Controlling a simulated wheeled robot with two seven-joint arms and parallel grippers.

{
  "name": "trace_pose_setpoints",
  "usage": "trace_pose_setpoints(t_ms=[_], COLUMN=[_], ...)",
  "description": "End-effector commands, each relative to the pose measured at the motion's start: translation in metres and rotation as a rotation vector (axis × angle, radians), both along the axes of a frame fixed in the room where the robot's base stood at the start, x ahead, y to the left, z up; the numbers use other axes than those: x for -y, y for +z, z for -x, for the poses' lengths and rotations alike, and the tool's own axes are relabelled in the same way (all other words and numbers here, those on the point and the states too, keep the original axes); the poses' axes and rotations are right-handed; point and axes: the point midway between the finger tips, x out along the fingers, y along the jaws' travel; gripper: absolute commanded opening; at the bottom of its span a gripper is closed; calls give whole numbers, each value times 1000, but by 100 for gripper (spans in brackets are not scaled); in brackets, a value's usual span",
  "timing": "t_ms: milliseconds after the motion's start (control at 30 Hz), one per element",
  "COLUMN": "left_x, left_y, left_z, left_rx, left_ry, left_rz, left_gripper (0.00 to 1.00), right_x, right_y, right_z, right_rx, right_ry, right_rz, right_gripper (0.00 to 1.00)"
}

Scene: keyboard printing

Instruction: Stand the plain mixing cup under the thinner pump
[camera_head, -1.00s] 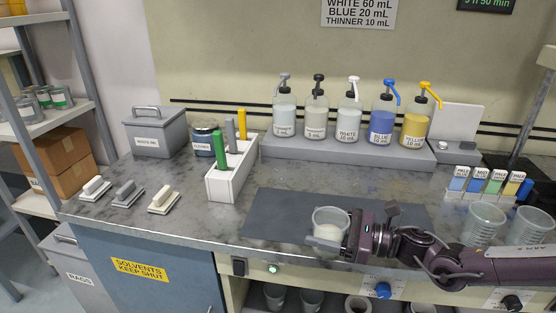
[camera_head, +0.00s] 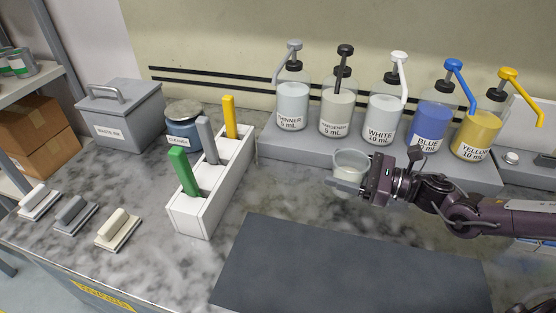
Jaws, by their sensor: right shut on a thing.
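The plain mixing cup (camera_head: 350,164) is translucent with pale contents low inside. My right gripper (camera_head: 347,184) is shut on it and holds it upright, in front of the pump shelf, roughly below the hardener and white bottles. Whether its base touches anything is hard to tell. The thinner pump (camera_head: 293,95) is a clear bottle with a grey pump head, leftmost on the grey shelf. Its spout points forward and to the left. The cup is to the right of and in front of the thinner pump. My left gripper is not in view.
The hardener (camera_head: 338,102), white (camera_head: 385,110), blue (camera_head: 432,117) and yellow (camera_head: 479,125) pumps stand along the grey shelf (camera_head: 270,146). A white rack (camera_head: 188,219) with coloured-handled tools stands to the left. The dark mat (camera_head: 340,270) in front is bare.

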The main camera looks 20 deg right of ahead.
Motion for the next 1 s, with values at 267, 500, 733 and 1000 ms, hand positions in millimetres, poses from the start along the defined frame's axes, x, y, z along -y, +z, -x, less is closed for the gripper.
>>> trace_pose_setpoints(t_ms=[267,500,733,1000], left_x=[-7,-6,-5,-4], left_y=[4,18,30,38], left_z=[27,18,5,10], left_rx=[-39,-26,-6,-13], left_ry=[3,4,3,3], left_rz=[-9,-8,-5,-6], left_gripper=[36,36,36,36], right_x=[-46,-91,-125,-132], right_y=[6,8,5,-15], right_z=[-41,-80,-110,-116], right_rx=[9,7,5,-4], right_ry=[0,2,1,0], right_rz=[-12,-10,-4,-2], right_gripper=[43,43,43,43])
